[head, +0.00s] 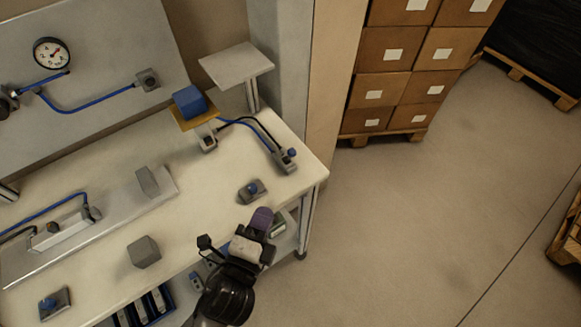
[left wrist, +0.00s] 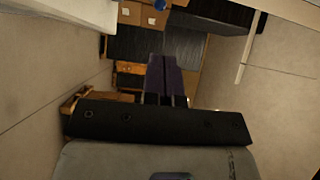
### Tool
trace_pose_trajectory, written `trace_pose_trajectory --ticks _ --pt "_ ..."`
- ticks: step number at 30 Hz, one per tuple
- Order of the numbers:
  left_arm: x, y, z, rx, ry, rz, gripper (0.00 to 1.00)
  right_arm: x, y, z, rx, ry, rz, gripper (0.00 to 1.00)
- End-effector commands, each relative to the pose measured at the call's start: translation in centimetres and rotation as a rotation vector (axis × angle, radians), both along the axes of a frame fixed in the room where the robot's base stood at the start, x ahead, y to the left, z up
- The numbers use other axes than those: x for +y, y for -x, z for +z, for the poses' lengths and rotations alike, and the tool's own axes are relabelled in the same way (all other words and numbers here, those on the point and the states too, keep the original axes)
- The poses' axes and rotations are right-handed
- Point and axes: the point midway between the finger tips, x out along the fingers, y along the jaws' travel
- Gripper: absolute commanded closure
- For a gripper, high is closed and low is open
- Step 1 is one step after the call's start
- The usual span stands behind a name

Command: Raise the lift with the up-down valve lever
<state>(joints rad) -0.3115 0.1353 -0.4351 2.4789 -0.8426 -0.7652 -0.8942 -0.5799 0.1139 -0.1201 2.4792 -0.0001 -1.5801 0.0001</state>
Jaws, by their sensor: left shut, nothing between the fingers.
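The lift seems to be a small tan plate (head: 178,118) bearing a blue block (head: 189,101), on a grey base (head: 208,142) at the bench's back edge. A second grey unit with a blue knob (head: 251,190) sits nearer the front edge. I cannot tell which one is the up-down valve lever. My left gripper (head: 262,220), with purple fingers, is shut and empty beside the front right edge, close to the second unit. The fingers also show in the left wrist view (left wrist: 166,78).
The white bench (head: 220,185) also bears grey blocks (head: 144,252) and another blue-knobbed unit (head: 54,304) at front left. Stacked cartons (head: 385,90) stand beyond.

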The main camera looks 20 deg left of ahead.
Motion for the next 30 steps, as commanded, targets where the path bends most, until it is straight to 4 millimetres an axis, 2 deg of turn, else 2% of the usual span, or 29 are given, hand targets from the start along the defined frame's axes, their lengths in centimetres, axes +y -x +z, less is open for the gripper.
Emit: trace_pose_trajectory --ticks 11,16,20,30 --pt "0.0 -0.1 0.0 -0.004 -0.005 -0.001 1.00 -0.2 0.0 0.0 -0.001 0.008 0.006 0.57" --pt "0.0 -1.0 0.0 -0.005 -0.004 -0.002 1.00 -0.3 0.0 -0.1 -0.002 0.011 0.007 0.57" --pt "0.2 -2.8 0.1 -0.006 -0.005 -0.001 1.00 -0.3 0.0 -0.2 -0.002 0.011 0.007 0.57" --pt "0.8 -9.1 -0.1 -0.006 -0.006 0.000 1.00 -0.2 0.0 -1.0 -0.001 0.005 0.004 0.57"
